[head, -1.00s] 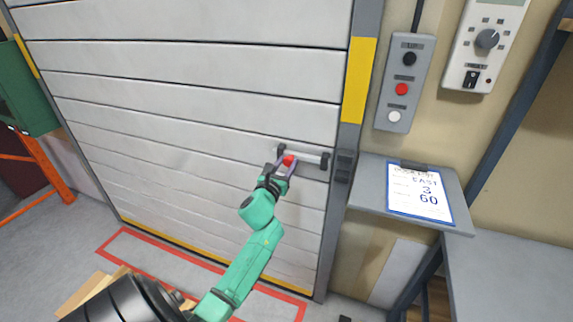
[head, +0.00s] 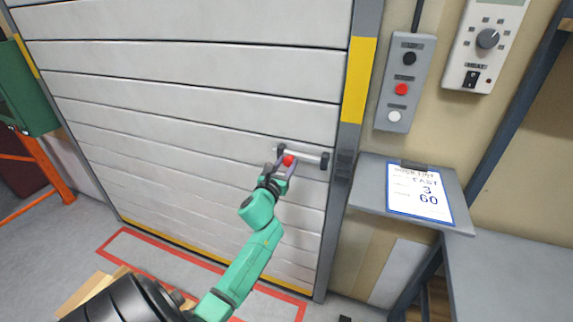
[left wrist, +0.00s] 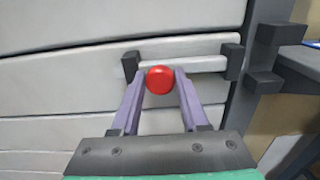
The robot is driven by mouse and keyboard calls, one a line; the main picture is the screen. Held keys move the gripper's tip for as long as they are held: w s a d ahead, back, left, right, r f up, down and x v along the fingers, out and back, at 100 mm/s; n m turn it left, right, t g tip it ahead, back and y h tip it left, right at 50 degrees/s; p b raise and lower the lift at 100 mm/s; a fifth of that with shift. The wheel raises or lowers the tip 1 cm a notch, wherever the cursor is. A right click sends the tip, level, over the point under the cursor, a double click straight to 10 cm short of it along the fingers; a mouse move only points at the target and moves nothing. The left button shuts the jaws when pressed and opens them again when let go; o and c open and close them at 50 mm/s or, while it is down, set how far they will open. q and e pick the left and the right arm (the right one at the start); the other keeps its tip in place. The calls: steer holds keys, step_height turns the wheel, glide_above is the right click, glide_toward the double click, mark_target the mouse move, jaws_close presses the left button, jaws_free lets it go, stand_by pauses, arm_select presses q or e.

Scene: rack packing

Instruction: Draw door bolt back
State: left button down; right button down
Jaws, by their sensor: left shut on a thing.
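The door bolt is a pale horizontal rod (head: 308,157) in dark brackets on the grey slatted door (head: 190,110). It also shows in the left wrist view (left wrist: 205,63). A red knob (head: 288,160) stands out near its left end, close to the left bracket (left wrist: 130,66). My left gripper (left wrist: 160,84) is shut on the knob, one purple finger on each side. No rod shows in the gap between the right bracket (left wrist: 234,61) and the dark keeper blocks (left wrist: 264,81) on the door frame. My right gripper is not in view.
A control box (head: 405,85) with black, red and white buttons hangs right of the door frame. Below it a small grey shelf (head: 365,195) holds a clipboard (head: 420,192). A grey bench (head: 510,275) stands at the lower right. A green cabinet (head: 30,90) is at the left.

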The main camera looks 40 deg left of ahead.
arm_select(q)
steer(key=shift+d+f+b, duration=0.1)
steer(key=shift+d+b, duration=0.1)
steer(key=shift+b, duration=0.15)
steer(key=shift+w, duration=0.1)
steer(key=shift+d, duration=0.1)
steer(key=shift+c, duration=2.2)
jaws_free()
steer(key=b+v, duration=0.2)
steer(key=v, duration=1.2)
steer(key=shift+s+d, duration=0.2)
steer(key=shift+s, duration=0.05)
